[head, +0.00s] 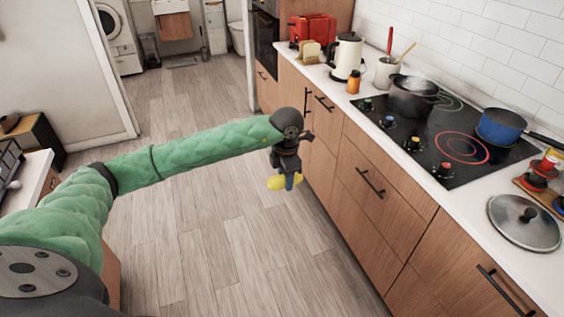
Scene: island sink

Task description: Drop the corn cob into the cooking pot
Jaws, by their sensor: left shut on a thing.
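My left gripper (287,175) is at the end of the green arm that comes in from the left. It is shut on the yellow corn cob (277,184) and holds it over the floor, in front of the wooden drawer fronts. Part of the corn cob is hidden by the gripper. The dark cooking pot (412,98) stands on the black cooktop, up and to the right of the gripper and apart from it. Its top is open and there seems to be steam over it. My right gripper is not in view.
A blue pan (501,127) stands on the cooktop (440,150), near a glowing red ring. A metal lid (524,222) lies on the counter. The counter edge lies between gripper and pot.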

